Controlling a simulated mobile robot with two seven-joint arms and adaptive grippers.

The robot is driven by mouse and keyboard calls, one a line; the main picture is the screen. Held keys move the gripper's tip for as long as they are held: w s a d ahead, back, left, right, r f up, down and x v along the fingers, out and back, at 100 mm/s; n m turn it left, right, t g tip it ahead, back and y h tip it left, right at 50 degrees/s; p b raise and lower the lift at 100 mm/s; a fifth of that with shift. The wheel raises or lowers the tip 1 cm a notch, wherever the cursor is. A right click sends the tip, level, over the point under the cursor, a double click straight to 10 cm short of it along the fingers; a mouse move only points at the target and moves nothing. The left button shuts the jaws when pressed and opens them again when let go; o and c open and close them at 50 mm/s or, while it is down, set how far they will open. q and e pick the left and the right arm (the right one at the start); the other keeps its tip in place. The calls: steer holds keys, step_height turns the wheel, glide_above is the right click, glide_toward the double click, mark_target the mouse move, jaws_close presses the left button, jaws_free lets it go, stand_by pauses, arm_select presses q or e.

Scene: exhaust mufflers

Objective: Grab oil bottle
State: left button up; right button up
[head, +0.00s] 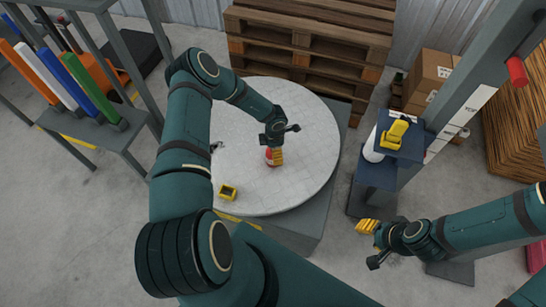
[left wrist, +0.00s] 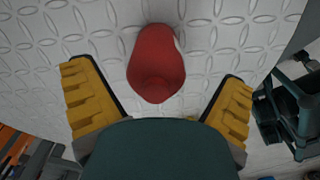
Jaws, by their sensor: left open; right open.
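A red bottle (head: 268,157), which looks like the oil bottle, stands on the round light plate (head: 300,125). It also shows in the left wrist view as a red rounded shape (left wrist: 156,62) between the fingers. My left gripper (head: 276,156) is open right at the bottle, with a yellow finger on each side in the left wrist view (left wrist: 157,76). Visible gaps separate both fingers from the red part. The gripper partly hides the bottle in the head view. My right gripper (head: 367,229) is open and empty, low at the right beside the plate's base.
A small yellow-and-black box (head: 228,192) lies near the plate's front edge. A blue stand (head: 401,150) at the right carries a yellow item (head: 396,131). A wooden pallet stack (head: 305,45) stands behind, and a rack with coloured bars (head: 92,87) is at left.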

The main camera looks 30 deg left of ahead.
arm_select(q)
steer(key=f, duration=0.2)
steer(key=f+b, duration=0.1)
steer(key=f, duration=0.1)
steer(key=shift+a+f, duration=0.1)
steer(key=shift+a, duration=0.15)
steer(key=c, duration=1.3)
steer(key=shift+c, duration=0.2)
